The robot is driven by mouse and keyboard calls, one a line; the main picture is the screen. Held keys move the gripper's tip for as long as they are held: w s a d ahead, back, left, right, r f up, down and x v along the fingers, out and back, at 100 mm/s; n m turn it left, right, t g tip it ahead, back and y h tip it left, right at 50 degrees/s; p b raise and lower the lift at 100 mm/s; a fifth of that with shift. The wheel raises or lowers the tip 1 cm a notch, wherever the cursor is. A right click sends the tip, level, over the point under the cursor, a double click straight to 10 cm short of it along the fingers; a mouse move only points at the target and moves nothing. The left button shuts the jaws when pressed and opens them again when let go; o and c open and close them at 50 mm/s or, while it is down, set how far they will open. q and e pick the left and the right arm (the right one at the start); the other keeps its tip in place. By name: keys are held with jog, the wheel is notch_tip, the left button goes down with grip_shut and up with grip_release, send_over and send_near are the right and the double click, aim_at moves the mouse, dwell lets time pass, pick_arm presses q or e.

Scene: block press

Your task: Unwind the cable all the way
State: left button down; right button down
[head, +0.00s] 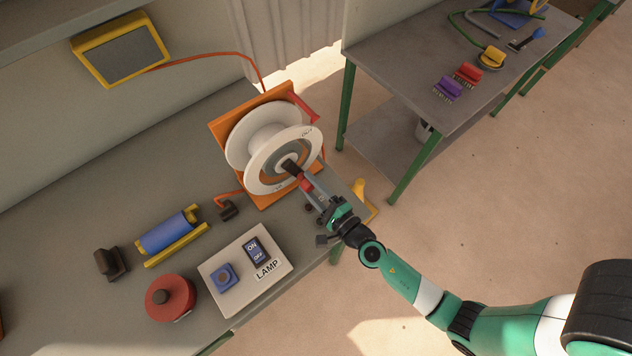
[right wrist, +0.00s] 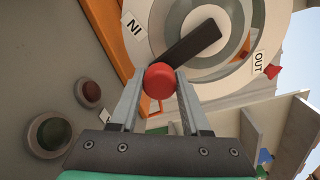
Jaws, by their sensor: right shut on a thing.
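A white reel (head: 252,140) stands in an orange frame (head: 268,199) on the bench. Its outer flange carries the words IN and OUT, which read clearly in the right wrist view. A dark crank arm (right wrist: 190,46) with a red knob (right wrist: 159,80) sits on the reel's front. My right gripper (head: 312,191) is shut on the red knob, one finger on each side. An orange cable (head: 215,54) runs from behind the reel to a yellow-framed lamp (head: 120,50). The drum between the flanges looks pale, and I cannot tell how much cable is on it. My left gripper is out of view.
A switch box marked LAMP (head: 236,285), a red round device (head: 170,297) and a blue cylinder in a yellow holder (head: 168,232) stand on the bench. A second table (head: 410,65) with connectors is across a gap. Two round buttons (right wrist: 50,135) show beside the gripper.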

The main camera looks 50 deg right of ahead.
jog(key=shift+f, duration=0.1)
jog(key=shift+c, duration=2)
grip_release()
jog(key=s, duration=0.3)
jog(key=s+a, duration=0.1)
jog(key=s, duration=0.3)
jog(key=s+a, duration=0.1)
jog(key=s, duration=0.3)
jog(key=shift+s+a+r, duration=0.1)
jog(key=shift+s+r, duration=0.15)
jog(key=shift+w, duration=0.15)
